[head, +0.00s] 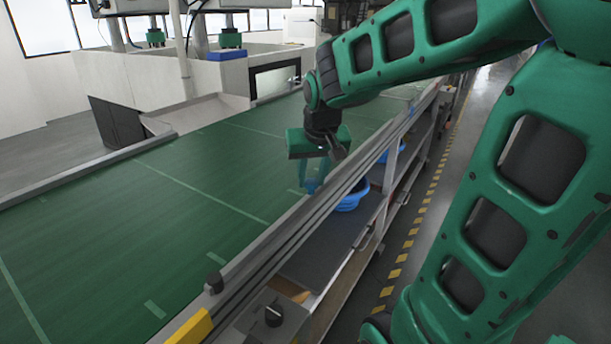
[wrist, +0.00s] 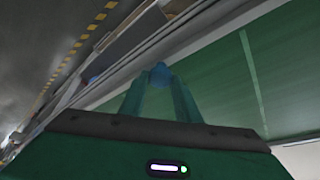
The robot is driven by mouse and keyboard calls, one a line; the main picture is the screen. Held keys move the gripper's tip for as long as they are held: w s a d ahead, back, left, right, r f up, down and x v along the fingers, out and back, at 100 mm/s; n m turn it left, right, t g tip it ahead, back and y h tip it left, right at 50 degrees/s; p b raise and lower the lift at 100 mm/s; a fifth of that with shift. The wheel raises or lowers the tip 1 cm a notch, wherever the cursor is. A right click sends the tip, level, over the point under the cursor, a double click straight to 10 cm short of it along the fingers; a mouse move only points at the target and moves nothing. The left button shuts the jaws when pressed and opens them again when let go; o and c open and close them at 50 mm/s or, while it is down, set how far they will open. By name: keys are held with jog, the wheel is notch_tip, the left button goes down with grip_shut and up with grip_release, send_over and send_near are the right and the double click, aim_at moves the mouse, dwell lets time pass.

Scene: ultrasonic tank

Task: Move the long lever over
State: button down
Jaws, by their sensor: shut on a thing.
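My gripper (head: 314,182) is at the inner rail of the green conveyor belt, with its fingers pointing down. In the wrist view my gripper (wrist: 160,84) has its two fingertips closed around a small round blue knob (wrist: 160,73). The knob looks like the end of the long lever. The lever's shaft is hidden behind the fingers, so its tilt cannot be told. In the head view the knob is hard to tell from the bluish fingers.
The green belt (head: 190,200) runs along the left, bounded by a metal rail (head: 285,235). A blue bowl (head: 352,196) sits on the shelf below the rail.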

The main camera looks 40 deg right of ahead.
jog(key=shift+s, duration=0.2)
jog(key=c, duration=1.4)
grip_release()
jog(key=shift+o, duration=0.2)
jog(key=v, duration=1)
jog(key=shift+r, duration=0.35)
jog(key=shift+s, duration=0.1)
jog(key=s+d+f+m+g+y, duration=0.1)
jog(key=s+f+g, duration=0.3)
jog(key=s+f, duration=1.1)
jog(key=s+d+y, duration=0.1)
jog(key=s, duration=0.3)
jog(key=shift+s+m, duration=0.15)
jog(key=shift+m, duration=0.25)
